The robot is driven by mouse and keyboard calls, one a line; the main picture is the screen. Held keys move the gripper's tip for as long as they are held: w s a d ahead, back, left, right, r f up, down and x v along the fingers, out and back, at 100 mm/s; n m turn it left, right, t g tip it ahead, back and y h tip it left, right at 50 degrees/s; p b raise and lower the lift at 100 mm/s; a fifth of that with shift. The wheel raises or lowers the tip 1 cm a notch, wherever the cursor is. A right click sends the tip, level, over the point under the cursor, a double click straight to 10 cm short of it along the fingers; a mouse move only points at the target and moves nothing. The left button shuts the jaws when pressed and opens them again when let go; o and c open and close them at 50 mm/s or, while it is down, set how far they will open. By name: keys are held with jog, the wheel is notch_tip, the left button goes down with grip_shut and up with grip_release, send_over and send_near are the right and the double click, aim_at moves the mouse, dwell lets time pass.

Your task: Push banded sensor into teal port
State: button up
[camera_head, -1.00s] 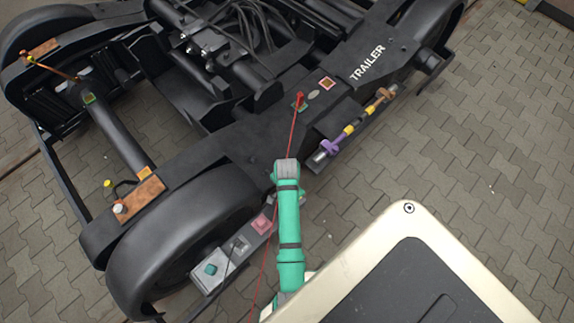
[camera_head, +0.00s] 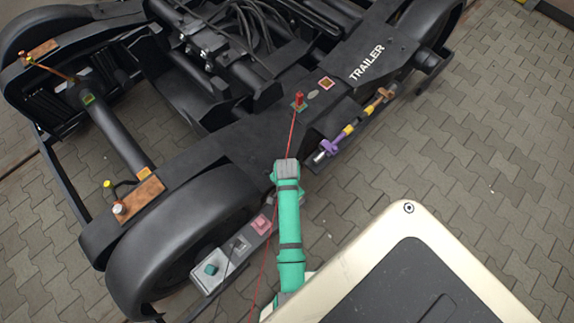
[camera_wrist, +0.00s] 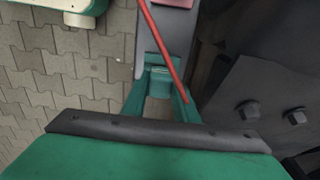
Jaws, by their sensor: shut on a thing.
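My gripper (camera_wrist: 160,92) shows in the wrist view with teal fingers either side of a narrow gap. It is shut on a small piece that I take to be the banded sensor. Its bands cannot be made out, and my arm hides it in the head view. The teal port (camera_head: 210,270) is on the grey block strip beside the big black wheel, left of my arm. A red cable (camera_wrist: 165,50) crosses in front of the fingers, and whether it touches them is unclear.
The strip also has a grey socket (camera_head: 240,244) and a pink one (camera_head: 262,223). The black bogie frame (camera_head: 225,145) stands close behind my arm. A red plug (camera_head: 299,99) sits on it. A purple and yellow rod (camera_head: 345,132) hangs at its side. Paving (camera_head: 480,160) lies clear to the right.

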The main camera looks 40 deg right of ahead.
jog(key=shift+f, duration=0.4)
jog(key=o, duration=1)
jog(key=shift+o, duration=0.2)
notch_tip(320, 180, up, 11)
jog(key=shift+f, duration=0.1)
dwell(0.5)
